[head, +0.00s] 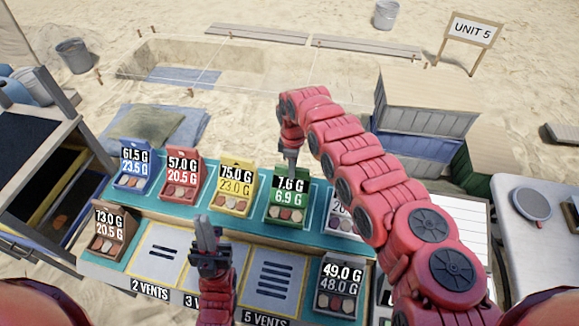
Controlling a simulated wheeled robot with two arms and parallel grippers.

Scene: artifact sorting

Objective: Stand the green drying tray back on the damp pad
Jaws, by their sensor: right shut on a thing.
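The green drying tray (289,204) carries the figures 7.6 G and 6.9 G and holds several small round pieces. It is upright in the back row on the teal strip (259,211); I cannot tell whether it touches the strip. My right gripper (290,160) comes down from above and is shut on the tray's top edge. My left gripper (207,232) is low in front of the yellow tray, over the front row, and I see nothing in it. Its finger gap is unclear. I cannot tell which surface is the damp pad.
Blue (134,170), red (182,178) and yellow (236,190) trays stand left of the green one. A partly hidden tray (341,222) is at its right, beside my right arm. A brown tray (108,232) and a black tray (337,287) flank slotted grey pads (273,280) in front.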

